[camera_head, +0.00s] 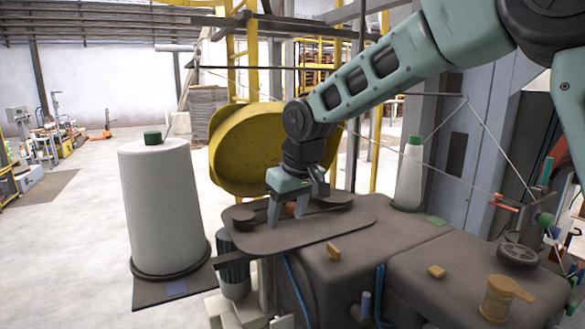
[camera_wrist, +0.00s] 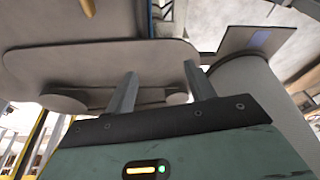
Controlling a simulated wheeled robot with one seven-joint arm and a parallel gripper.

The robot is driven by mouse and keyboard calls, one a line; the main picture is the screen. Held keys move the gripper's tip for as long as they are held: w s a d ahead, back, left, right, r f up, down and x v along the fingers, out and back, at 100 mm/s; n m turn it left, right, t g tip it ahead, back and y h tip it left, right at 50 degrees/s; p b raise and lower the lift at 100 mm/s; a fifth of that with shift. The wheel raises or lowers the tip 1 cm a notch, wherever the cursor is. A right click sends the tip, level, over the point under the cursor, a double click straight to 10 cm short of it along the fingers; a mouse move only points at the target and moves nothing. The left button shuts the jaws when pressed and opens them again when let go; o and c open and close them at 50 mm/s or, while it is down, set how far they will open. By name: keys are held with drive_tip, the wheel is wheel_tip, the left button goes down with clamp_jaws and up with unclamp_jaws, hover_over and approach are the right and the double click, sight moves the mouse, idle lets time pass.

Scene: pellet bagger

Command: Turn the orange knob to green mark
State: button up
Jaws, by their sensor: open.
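My gripper (camera_head: 287,218) points down over a grey oval plate (camera_head: 335,231), its two fingers apart. In the wrist view the gripper (camera_wrist: 158,82) has nothing visible between its fingers. A small reddish-orange patch (camera_head: 291,208) shows by the fingers in the head view; I cannot tell what it is. A small orange knob-like piece (camera_head: 333,252) is on the grey machine, right of and nearer than the gripper. A second one (camera_head: 437,271) lies farther right. A larger yellow-orange knob with a lever (camera_head: 505,290) is at the lower right.
A large white spool (camera_head: 163,208) stands left of the gripper. A smaller white cone (camera_head: 410,177) stands at the back. A yellow rounded housing (camera_head: 237,150) is behind my gripper. Dark discs (camera_head: 243,217) sit on the plate. The grey machine top (camera_head: 375,240) has open space.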

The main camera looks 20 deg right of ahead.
drive_tip(key=w+d+r+m+t+p, duration=0.1)
drive_tip(key=w+d+r+m+p, duration=0.1)
drive_tip(key=w+d+r+p, duration=0.65)
drive_tip(key=p, duration=0.5)
approach(292, 204)
drive_tip(key=x, duration=0.9)
drive_tip(key=shift+f, duration=0.1)
drive_tip(key=c, duration=1)
